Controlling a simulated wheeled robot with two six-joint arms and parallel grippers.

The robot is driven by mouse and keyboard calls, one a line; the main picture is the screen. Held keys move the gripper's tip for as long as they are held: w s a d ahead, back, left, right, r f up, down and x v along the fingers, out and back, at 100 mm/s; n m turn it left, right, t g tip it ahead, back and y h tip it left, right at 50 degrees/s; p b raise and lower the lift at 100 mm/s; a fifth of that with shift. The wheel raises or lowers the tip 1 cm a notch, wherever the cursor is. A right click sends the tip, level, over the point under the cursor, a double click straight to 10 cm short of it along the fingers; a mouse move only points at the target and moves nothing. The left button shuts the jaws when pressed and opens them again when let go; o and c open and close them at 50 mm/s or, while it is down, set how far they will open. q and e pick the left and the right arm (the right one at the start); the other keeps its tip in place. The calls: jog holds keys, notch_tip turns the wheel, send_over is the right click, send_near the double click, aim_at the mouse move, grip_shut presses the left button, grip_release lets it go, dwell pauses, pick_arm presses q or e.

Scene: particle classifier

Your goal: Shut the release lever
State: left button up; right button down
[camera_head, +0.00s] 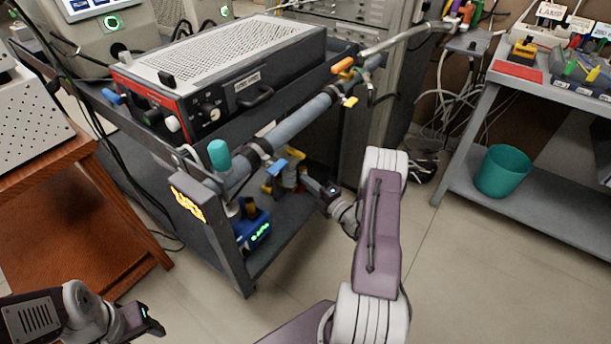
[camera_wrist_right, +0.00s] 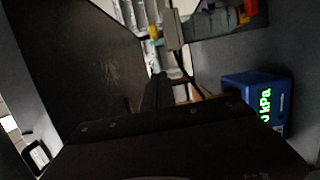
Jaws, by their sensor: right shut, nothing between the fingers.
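Several valve-type levers sit along the grey pipe (camera_head: 300,118) on the cart; I cannot tell which is the release lever. A blue lever (camera_head: 277,167) is below the pipe, with yellow parts (camera_head: 271,188) beside it. An orange lever (camera_head: 344,65) and a yellow lever (camera_head: 350,101) are at the pipe's far end. My right gripper (camera_head: 308,182) is shut and empty, just right of the blue lever; contact is unclear. In the right wrist view its dark fingers (camera_wrist_right: 157,90) point toward grey fittings (camera_wrist_right: 205,25). My left gripper (camera_head: 153,320) is at the lower left, away from the cart; its opening is unclear.
A blue gauge (camera_head: 254,230) with a green display sits on the cart's lower shelf; it also shows in the right wrist view (camera_wrist_right: 250,98). A teal cap (camera_head: 219,155) stands at the pipe's near end. A teal bin (camera_head: 502,171) is on the right shelf. Floor in front is clear.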

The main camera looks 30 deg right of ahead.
aim_at(296, 153)
jog(key=w+d+b, duration=0.2)
jog(key=w+b, duration=0.3)
jog(key=w, duration=0.4)
jog(key=shift+w+d, duration=0.25)
